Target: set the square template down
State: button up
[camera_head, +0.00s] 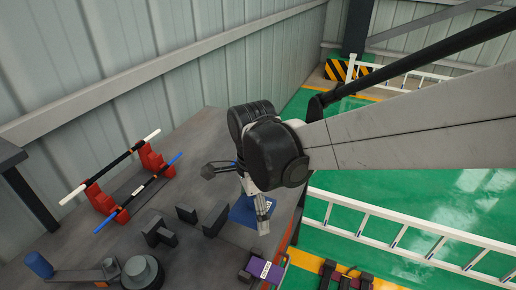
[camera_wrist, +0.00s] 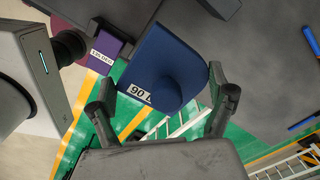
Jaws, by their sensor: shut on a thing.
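The square template is a blue plate with a white label reading "90 D", partly cut off. In the wrist view the square template (camera_wrist: 168,55) lies between the fingers of my gripper (camera_wrist: 163,98), which is shut on it. In the head view the template (camera_head: 243,213) shows as a blue patch beside my gripper (camera_head: 262,214), near the table's right edge. My wrist hides part of it there. I cannot tell whether it touches the tabletop.
Dark blocks (camera_head: 160,232) stand left of my gripper. Red stands (camera_head: 101,198) hold two rods farther left. A dark round piece (camera_head: 142,272) and blue cylinder (camera_head: 39,264) stand in front.

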jog(key=shift+d+f, duration=0.15)
jog(key=shift+f, duration=0.05)
jog(key=w+d+f, duration=0.1)
jog(key=w+f, duration=0.1)
jog(key=w, duration=0.1)
jog(key=w+d+f, duration=0.1)
jog(key=w+f, duration=0.1)
jog(key=w, duration=0.2)
jog(key=w+d+f, duration=0.2)
jog(key=w, duration=0.1)
jog(key=shift+w+f+b, duration=0.25)
jog(key=shift+f+b, duration=0.05)
jog(key=shift+b, duration=0.1)
jog(key=shift+f, duration=2.05)
jog(key=shift+f+b, duration=0.1)
jog(key=shift+b, duration=0.2)
jog(key=o, duration=1.4)
